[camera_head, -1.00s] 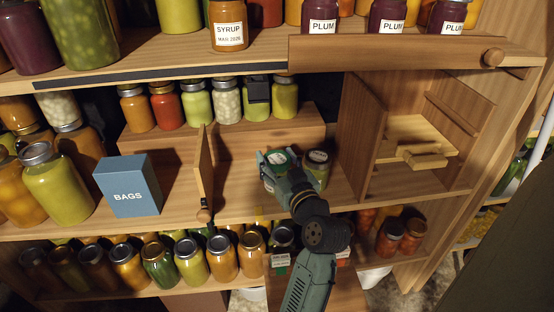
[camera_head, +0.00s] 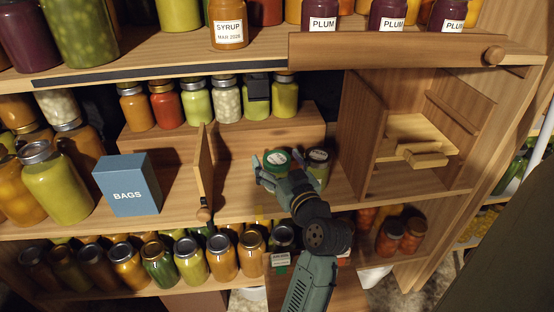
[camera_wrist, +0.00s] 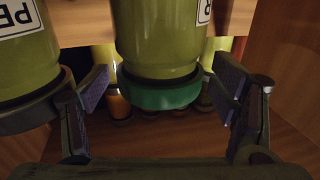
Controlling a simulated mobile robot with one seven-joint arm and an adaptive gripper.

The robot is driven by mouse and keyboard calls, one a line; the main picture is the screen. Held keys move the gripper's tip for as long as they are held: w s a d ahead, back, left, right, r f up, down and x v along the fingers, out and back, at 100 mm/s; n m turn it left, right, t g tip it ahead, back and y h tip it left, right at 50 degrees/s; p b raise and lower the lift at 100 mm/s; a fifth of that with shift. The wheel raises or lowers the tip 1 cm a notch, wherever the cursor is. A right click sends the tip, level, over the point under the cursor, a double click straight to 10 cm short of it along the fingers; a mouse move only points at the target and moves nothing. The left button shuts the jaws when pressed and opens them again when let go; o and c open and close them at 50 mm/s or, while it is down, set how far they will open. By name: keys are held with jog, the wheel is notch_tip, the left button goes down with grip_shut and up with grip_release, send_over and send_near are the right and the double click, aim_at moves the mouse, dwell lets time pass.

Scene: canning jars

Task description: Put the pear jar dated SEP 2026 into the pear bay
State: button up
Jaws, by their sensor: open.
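A jar with a green lid (camera_head: 277,158) stands on the middle shelf; in the wrist view its yellow-green body (camera_wrist: 158,40) shows with part of a label. A second jar with a dark lid (camera_head: 318,157) stands close on its right; in the wrist view it is the jar (camera_wrist: 28,60) at left, labelled "PE…". No date is readable on either. My gripper (camera_head: 276,180) is open at the near side of the green-lidded jar. In the wrist view its fingers (camera_wrist: 163,92) stand apart on either side of that lid, with visible gaps. I cannot tell which compartment is the pear bay.
A thin upright wooden panel (camera_head: 204,170) stands left of my gripper, and a taller partition (camera_head: 360,135) stands right. A blue BAGS box (camera_head: 128,185) is farther left. Several jars line the raised step (camera_head: 270,140) behind. The right compartment holds a wooden piece (camera_head: 420,140).

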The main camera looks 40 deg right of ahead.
jog(key=v, duration=1.1)
jog(key=shift+s, duration=0.3)
